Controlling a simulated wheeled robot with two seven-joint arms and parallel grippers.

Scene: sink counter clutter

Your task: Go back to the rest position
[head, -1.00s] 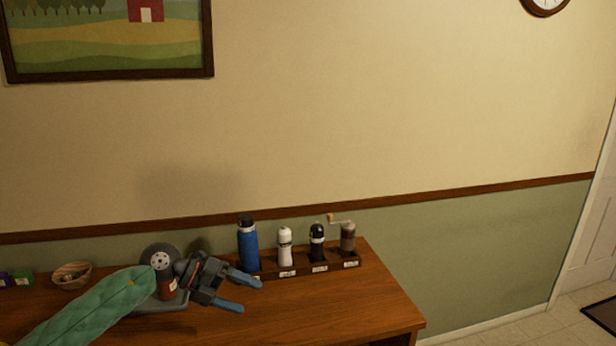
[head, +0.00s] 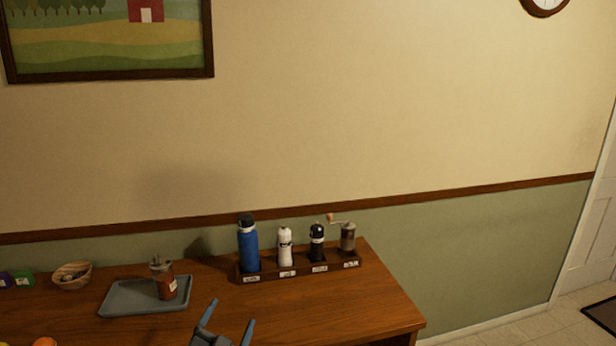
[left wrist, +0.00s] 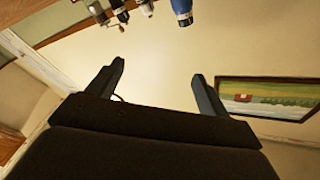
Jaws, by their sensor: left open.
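My left gripper (head: 226,325) is at the bottom edge of the head view, low in front of the counter's front part. Its two blue-grey fingers are apart with nothing between them. In the left wrist view the open fingers (left wrist: 158,85) show against the bare wall. The grey tray (head: 120,303) lies on the counter to the left of the gripper, with a brown-red jar (head: 166,284) standing on it. The gripper is apart from both. My right gripper is not seen in either view.
A dark rack (head: 300,270) at the back right of the wooden counter (head: 350,306) holds a blue bottle (head: 248,246), a white shaker (head: 285,247), a black one (head: 317,243) and a grinder (head: 347,238). A small bowl (head: 72,275) stands at left. The counter's right front is clear.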

